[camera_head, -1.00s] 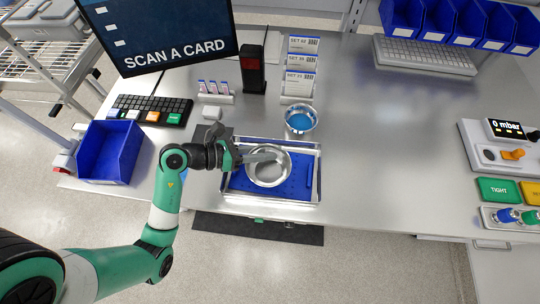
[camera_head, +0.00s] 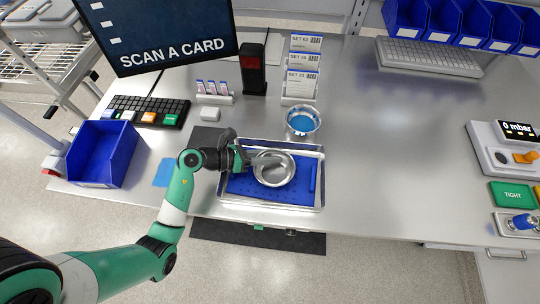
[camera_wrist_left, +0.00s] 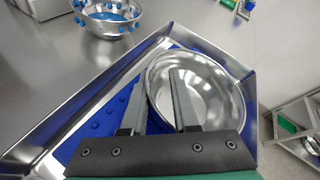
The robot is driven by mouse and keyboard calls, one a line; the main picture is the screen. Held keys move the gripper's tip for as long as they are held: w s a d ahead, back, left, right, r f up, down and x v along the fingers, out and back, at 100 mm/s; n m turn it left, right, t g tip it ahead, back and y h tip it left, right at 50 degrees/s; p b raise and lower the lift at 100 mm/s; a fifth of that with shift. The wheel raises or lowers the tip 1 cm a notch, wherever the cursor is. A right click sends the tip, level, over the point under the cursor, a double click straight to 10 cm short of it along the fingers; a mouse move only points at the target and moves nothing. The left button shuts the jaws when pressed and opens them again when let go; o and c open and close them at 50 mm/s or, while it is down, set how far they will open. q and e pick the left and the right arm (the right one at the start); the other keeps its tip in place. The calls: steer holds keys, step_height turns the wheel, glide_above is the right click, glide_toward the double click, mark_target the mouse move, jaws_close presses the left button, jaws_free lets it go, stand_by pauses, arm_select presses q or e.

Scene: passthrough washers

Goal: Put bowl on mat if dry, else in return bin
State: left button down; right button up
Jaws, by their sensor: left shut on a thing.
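A shiny steel bowl (camera_head: 280,172) sits in or just above a metal tray with a blue dimpled liner (camera_head: 240,187). It also shows in the left wrist view (camera_wrist_left: 205,92), where its inside looks bare with no drops that I can make out. My left gripper (camera_head: 266,160) is shut on its left rim, one finger inside and one outside. A dark grey mat (camera_head: 203,137) lies left of the tray, partly behind the arm. A blue bin (camera_head: 103,153) stands at the left. I cannot tell which is the task's mat. My right gripper is not in view.
A second steel bowl (camera_head: 302,121) with blue contents stands behind the tray; blue drops show on it in the left wrist view. A flat blue square (camera_head: 162,173) lies beside the bin. A keyboard (camera_head: 145,111) and card stand (camera_head: 300,85) are behind.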

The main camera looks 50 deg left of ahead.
arm_select(q)
steer(key=c, duration=0.7)
jaws_free()
steer(key=shift+o, duration=0.2)
steer(key=shift+r, duration=0.15)
steer(key=p+v, duration=0.2)
steer(key=v, duration=1)
steer(key=shift+s+p, duration=0.1)
steer(key=shift+p, duration=0.3)
